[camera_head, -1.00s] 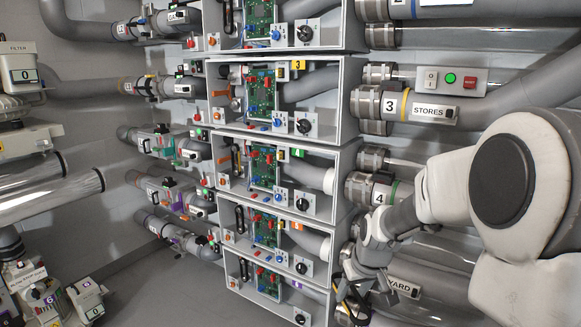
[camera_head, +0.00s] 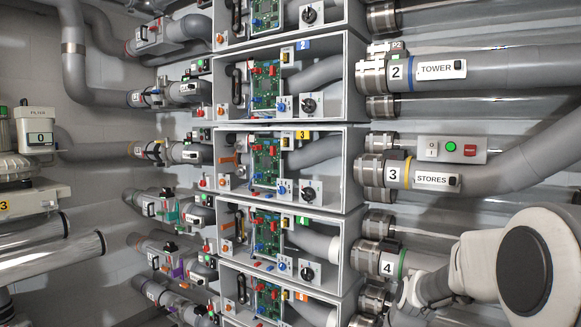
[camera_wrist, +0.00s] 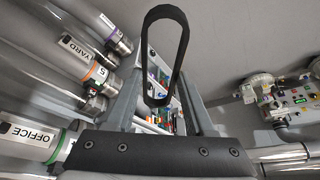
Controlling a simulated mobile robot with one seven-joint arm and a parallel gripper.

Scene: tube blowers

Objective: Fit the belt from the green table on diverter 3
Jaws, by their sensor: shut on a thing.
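A black belt (camera_wrist: 187,50) forms a long upright loop in the wrist view. My gripper (camera_wrist: 157,104) is shut on its lower end, and the loop stands up beyond the fingertips. In the head view, diverter 3 is the open grey box with a yellow 3 tag (camera_head: 302,135). It holds a green circuit board (camera_head: 266,160), a black knob (camera_head: 308,193) and an orange part (camera_head: 228,160) at its left. My gripper and the belt are below the head view, apart from diverter 3. The green table is not in view.
Similar diverter boxes stand above and below, with dark upright loops, such as the one in box 2 (camera_head: 237,85). Pipes labelled TOWER (camera_head: 437,69) and STORES (camera_head: 432,180) run to the right. A button panel (camera_head: 450,150) sits between them.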

